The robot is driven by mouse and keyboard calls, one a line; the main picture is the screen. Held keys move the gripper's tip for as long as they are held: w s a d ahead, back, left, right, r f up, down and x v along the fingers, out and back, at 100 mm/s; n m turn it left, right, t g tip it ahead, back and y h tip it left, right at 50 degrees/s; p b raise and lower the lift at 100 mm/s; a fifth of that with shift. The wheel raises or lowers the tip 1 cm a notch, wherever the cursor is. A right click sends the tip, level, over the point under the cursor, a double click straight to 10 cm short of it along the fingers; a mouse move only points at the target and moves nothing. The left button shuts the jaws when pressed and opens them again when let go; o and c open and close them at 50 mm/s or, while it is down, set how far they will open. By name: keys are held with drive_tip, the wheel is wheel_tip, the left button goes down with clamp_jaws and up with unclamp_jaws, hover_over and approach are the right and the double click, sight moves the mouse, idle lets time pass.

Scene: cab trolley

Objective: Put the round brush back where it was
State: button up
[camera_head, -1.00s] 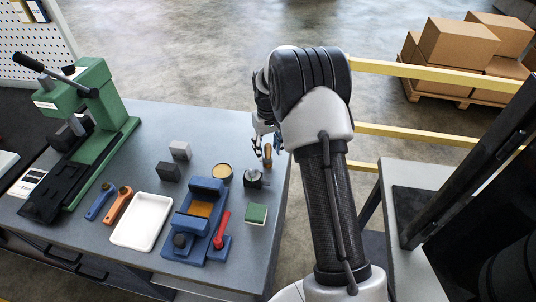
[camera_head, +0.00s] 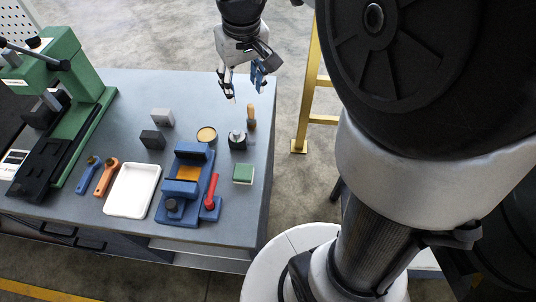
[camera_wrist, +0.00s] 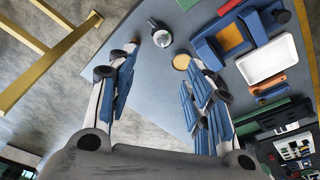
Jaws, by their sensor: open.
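What looks like the round brush (camera_head: 251,113), with a tan wooden handle and a darker lower end, stands roughly upright near the table's right edge. It is beside a small dark round pot with a pale top (camera_head: 237,140). My gripper (camera_head: 241,92) is open and empty, behind and above the brush, apart from it. In the wrist view my gripper's spread fingers (camera_wrist: 160,70) frame bare table. There the brush (camera_wrist: 134,42) is mostly hidden behind the left fingertip, and the pot (camera_wrist: 162,38) shows between the fingers.
The grey table (camera_head: 110,135) also holds a tan round tin (camera_head: 206,134), grey and black blocks, a blue fixture with a red handle (camera_head: 211,190), a white tray (camera_head: 131,190), a green-topped block (camera_head: 243,173) and a green press (camera_head: 75,90). A yellow rail (camera_head: 306,90) stands to the right.

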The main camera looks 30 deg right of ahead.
drive_tip(key=s+a+t, duration=0.1)
drive_tip(key=s+a, duration=0.1)
drive_tip(key=s, duration=0.8)
drive_tip(key=s+a+t, duration=0.1)
drive_tip(key=s+a, duration=0.1)
drive_tip(key=s, duration=0.8)
drive_tip(key=shift+s+a+r, duration=0.15)
drive_tip(key=shift+s+a, duration=0.15)
drive_tip(key=shift+s, duration=0.1)
drive_tip(key=shift+c, duration=0.3)
